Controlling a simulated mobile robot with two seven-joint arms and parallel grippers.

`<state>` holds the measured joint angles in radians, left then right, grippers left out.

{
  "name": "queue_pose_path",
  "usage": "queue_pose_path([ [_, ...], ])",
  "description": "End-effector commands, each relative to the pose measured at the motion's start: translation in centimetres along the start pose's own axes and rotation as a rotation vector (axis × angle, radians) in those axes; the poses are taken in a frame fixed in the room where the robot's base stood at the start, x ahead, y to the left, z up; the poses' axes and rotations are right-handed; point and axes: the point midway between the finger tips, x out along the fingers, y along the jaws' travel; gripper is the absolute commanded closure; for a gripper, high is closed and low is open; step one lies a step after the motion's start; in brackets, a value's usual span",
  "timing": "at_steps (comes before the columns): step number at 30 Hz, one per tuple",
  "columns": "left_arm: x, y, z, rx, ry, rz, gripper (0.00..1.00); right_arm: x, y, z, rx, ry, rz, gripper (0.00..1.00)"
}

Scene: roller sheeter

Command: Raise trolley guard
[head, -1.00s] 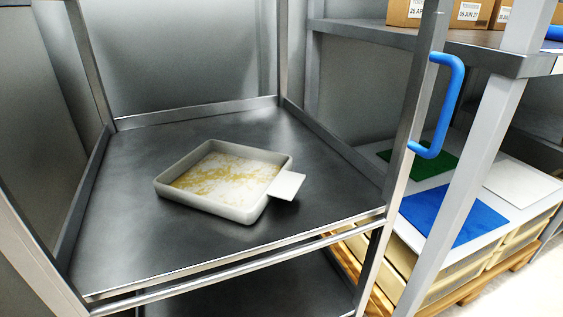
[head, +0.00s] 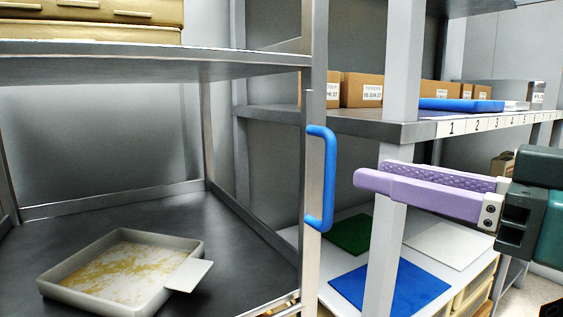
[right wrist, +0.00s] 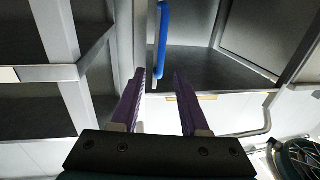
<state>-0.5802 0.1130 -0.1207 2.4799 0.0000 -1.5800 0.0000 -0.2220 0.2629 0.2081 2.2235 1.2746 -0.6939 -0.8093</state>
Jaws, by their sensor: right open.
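The trolley (head: 255,262) is a steel frame with a dark shelf at the left of the head view. A thin bright bar along its front edge, perhaps the guard, shows only as a short piece (head: 288,303) at the bottom edge. A blue handle (head: 328,180) is fixed upright on the trolley's right front post. My right gripper (head: 370,174) has purple fingers, is open and empty, and points left, to the right of the handle. In the right wrist view the blue handle (right wrist: 162,38) is beyond the fingertips (right wrist: 159,75), apart from them. My left gripper is out of view.
A pale tray (head: 190,272) with yellowish residue lies on the trolley shelf. To the right stands a rack with a grey post (head: 400,80) close to my right gripper. It holds cardboard boxes (head: 362,90) and a blue flat item (head: 460,104); green, blue and white sheets lie below.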

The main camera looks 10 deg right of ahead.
Motion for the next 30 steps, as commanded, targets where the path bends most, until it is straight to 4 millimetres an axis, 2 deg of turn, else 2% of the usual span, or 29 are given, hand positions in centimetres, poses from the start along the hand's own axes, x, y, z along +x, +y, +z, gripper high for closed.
queue_pose_path([
  [6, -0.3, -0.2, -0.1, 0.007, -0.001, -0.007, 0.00, 4.3, 0.0, -0.1, 0.005, 0.003, 0.000, 0.55],
  [12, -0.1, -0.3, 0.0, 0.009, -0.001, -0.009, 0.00, 6.8, -0.1, 0.1, 0.004, -0.001, -0.001, 0.55],
  [23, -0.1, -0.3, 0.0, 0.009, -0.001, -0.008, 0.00, 7.4, -0.1, 0.1, 0.002, -0.004, -0.002, 0.55],
  [30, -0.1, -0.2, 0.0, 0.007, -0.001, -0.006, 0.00, 7.4, -0.1, 0.1, 0.002, -0.004, -0.001, 0.82],
])
